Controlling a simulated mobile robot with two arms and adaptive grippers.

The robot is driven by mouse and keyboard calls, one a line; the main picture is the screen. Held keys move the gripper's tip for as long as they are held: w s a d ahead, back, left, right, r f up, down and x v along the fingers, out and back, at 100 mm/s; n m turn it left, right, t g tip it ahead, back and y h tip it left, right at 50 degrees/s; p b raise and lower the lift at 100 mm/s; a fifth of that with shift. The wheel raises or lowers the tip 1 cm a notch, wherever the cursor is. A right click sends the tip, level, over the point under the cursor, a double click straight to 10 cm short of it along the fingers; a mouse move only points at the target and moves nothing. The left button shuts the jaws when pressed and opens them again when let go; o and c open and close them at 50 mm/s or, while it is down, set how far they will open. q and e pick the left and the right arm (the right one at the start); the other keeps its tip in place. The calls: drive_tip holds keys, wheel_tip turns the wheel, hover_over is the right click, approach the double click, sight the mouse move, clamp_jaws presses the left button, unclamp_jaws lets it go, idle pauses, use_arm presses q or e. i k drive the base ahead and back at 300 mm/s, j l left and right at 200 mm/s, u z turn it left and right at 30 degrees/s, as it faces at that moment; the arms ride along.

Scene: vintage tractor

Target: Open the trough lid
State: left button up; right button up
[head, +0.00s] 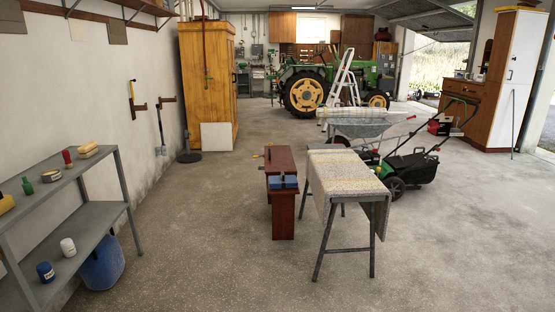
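No thing in view is plainly a trough with a lid. The nearest large thing is a speckled grey-beige slab (345,172) on dark trestle legs, in the middle of the head view. A flap or cover hangs down at its right end. Beside it on the left stands a narrow reddish-brown wooden bench (281,160) with a blue vise-like part (283,182) on it. I cannot tell whether any of these is the trough. Neither of my grippers is in view.
A grey shelf (84,220) with small items stands at left, a blue bucket (103,265) beneath. A lawn mower (410,168) and wheelbarrow (358,130) stand beyond the slab. A yellow cabinet (207,75) and green tractor (320,80) are further back. The near floor is clear.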

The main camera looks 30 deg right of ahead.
sight(278, 158)
drive_tip(key=i+l+z, duration=0.1)
drive_tip(key=i+z, duration=0.15)
drive_tip(key=i, duration=0.5)
drive_tip(key=i+l+z, duration=0.1)
drive_tip(key=i, duration=2)
drive_tip(key=i+z, duration=0.15)
drive_tip(key=i, duration=0.9)
drive_tip(key=i+j, duration=0.15)
drive_tip(key=i, duration=0.9)
drive_tip(key=i+z, duration=0.4)
drive_tip(key=i+j+z, duration=0.2)
drive_tip(key=z, duration=0.2)
drive_tip(key=i+j+z, duration=0.6)
drive_tip(key=z, duration=0.2)
drive_tip(key=i+j+z, duration=0.2)
drive_tip(key=j+z, duration=0.2)
drive_tip(key=i+j+z, duration=0.15)
drive_tip(key=j+z, duration=0.25)
drive_tip(key=j, duration=0.35)
drive_tip(key=i+j+z, duration=0.1)
drive_tip(key=j+z, duration=0.3)
drive_tip(key=j, duration=0.4)
